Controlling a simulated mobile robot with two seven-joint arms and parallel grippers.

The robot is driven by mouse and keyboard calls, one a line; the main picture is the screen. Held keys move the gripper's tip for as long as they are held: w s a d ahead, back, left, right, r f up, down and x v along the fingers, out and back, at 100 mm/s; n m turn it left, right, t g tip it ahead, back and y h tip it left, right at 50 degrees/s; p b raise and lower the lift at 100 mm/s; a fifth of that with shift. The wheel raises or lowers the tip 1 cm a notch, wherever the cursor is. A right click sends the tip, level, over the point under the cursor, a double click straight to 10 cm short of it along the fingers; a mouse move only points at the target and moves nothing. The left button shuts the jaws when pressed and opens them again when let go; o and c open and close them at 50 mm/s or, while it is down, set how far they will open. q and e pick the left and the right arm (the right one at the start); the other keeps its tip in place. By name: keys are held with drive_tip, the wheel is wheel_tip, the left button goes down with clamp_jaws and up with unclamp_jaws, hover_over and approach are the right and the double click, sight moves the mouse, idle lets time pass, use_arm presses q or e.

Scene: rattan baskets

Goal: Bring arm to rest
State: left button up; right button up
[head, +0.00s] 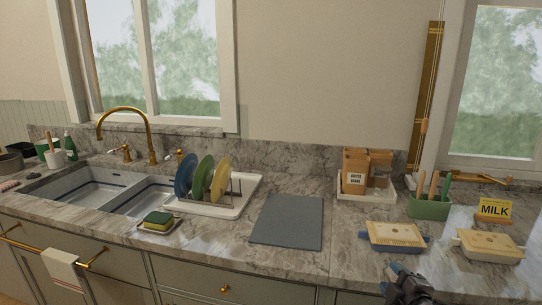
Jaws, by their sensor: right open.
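My right gripper (408,284) shows at the bottom edge of the head view, right of the middle. It is dark and open, with nothing seen between its fingers. It is in front of the counter edge, below a blue dish with a cream lid (396,236), and looks apart from it. My left gripper is not in view.
The marble counter (350,268) holds a grey mat (287,221), a dish rack with plates (203,180), a sponge (158,219), a box of packets (366,176), a green utensil holder (430,206), a second lidded dish (488,245) and a milk sign (494,210). A sink (95,187) is at left.

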drive_tip(key=s+f+m+g, duration=0.2)
drive_tip(key=s+f+m, duration=0.4)
drive_tip(key=s+f, duration=0.3)
drive_tip(key=s+a+f+m+g+h, duration=0.1)
drive_tip(key=s+f+m, duration=0.6)
drive_tip(key=s, duration=1)
wheel_tip(320, 180, down, 3)
drive_tip(key=shift+s+f+m+g+h, duration=0.2)
drive_tip(key=shift+m+g+h, duration=0.1)
drive_tip(key=shift+g, duration=0.3)
drive_tip(key=shift+a, duration=0.1)
